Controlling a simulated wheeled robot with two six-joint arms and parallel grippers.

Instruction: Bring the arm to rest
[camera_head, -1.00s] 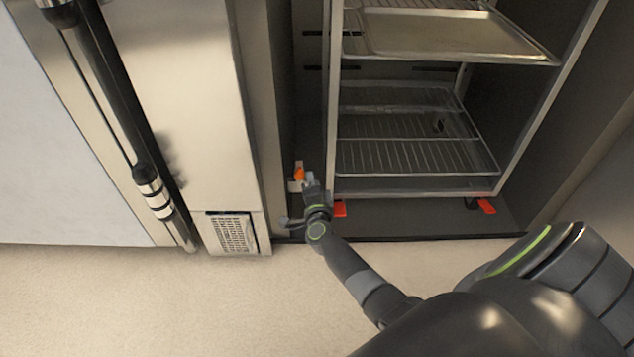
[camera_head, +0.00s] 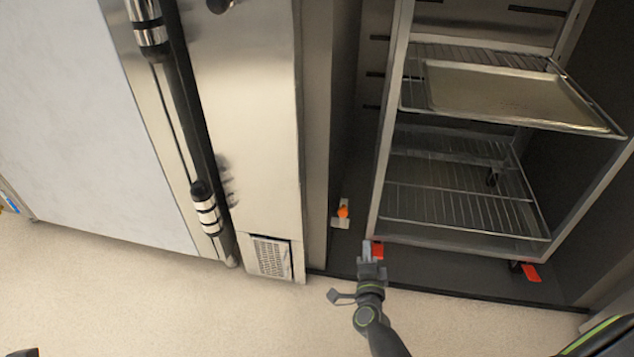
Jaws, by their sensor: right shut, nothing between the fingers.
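My right gripper (camera_head: 369,250) is shut and empty, with its arm coming up from the bottom edge. Its fingertips point up the picture, at the front edge of the dark oven floor. They show right beside a red caster pedal (camera_head: 377,250) of the rack; whether they touch it I cannot tell. My left gripper does not show; a small dark piece at the bottom left corner is too cut off to name.
A wheeled rack (camera_head: 384,160) with wire shelves and a metal tray (camera_head: 505,97) stands in the open oven. An orange piece on a pale bracket (camera_head: 343,211) sits left of it. A steel door with a black handle (camera_head: 190,110) is at left. The pale floor (camera_head: 200,320) is clear.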

